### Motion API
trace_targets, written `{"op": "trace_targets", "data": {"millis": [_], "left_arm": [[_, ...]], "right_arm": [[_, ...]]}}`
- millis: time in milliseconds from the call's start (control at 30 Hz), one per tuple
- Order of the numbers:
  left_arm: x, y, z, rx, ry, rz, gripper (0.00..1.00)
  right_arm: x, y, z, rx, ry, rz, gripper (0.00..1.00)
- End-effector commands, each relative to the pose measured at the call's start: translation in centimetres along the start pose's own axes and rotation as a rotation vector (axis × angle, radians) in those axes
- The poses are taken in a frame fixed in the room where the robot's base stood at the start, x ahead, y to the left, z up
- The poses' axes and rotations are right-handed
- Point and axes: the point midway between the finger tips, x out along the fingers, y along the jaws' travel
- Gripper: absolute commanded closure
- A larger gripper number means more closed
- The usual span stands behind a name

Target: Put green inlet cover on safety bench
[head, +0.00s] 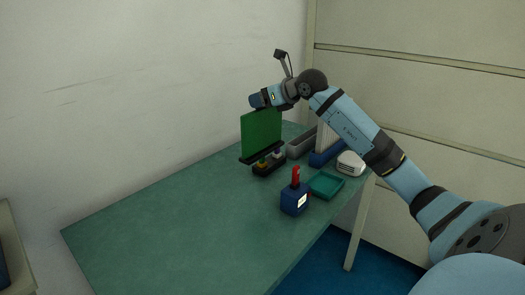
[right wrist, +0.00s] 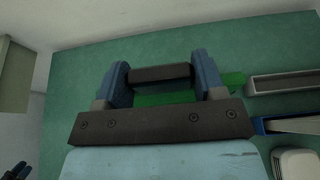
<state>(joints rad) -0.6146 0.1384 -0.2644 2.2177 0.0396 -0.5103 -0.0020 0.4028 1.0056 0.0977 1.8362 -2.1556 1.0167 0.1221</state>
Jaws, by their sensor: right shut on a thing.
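The green inlet cover (head: 261,131) is an upright, flat green panel over the far part of the green bench top (head: 190,210). My right gripper (head: 257,101) is at its top edge. In the right wrist view the fingers (right wrist: 160,75) are shut on a dark bar, with the cover's green (right wrist: 165,99) showing beside it. A dark strip lies along the cover's lower edge, just above a black holder (head: 268,167) with small coloured parts. I cannot tell whether they touch.
A blue box with a red top (head: 295,200), a teal tray (head: 326,185), a white device (head: 350,163), a grey bin (head: 301,144) and a blue rack (head: 325,155) stand on the right. The bench's near left is clear. A wall runs behind.

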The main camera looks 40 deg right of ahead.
Motion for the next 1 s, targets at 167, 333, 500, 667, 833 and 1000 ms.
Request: {"op": "trace_targets", "data": {"millis": [167, 333, 500, 667, 833, 1000], "left_arm": [[0.1, 0.1, -0.2, -0.006, 0.019, 0.006, 0.57], [0.2, 0.2, -0.1, -0.008, 0.023, 0.01, 0.57], [0.1, 0.2, -0.4, -0.008, 0.03, 0.012, 0.57], [0.1, 0.2, -0.3, -0.008, 0.035, 0.013, 0.57], [0.2, 0.2, -0.1, -0.009, 0.036, 0.015, 0.57], [0.2, 0.2, -0.2, -0.01, 0.037, 0.016, 0.57]], "right_arm": [[1.9, 0.0, -4.6, 0.002, 0.0, 0.0, 0.91], [3.0, 0.0, -7.3, 0.0, -0.001, -0.001, 0.91], [3.4, 0.0, -8.1, 0.0, -0.003, -0.001, 0.91], [4.1, 0.0, -9.9, 0.0, 0.0, -0.001, 0.91], [4.9, 0.0, -11.9, 0.0, -0.002, -0.001, 0.91], [4.9, 0.0, -11.9, -0.001, -0.003, -0.002, 0.91]]}}
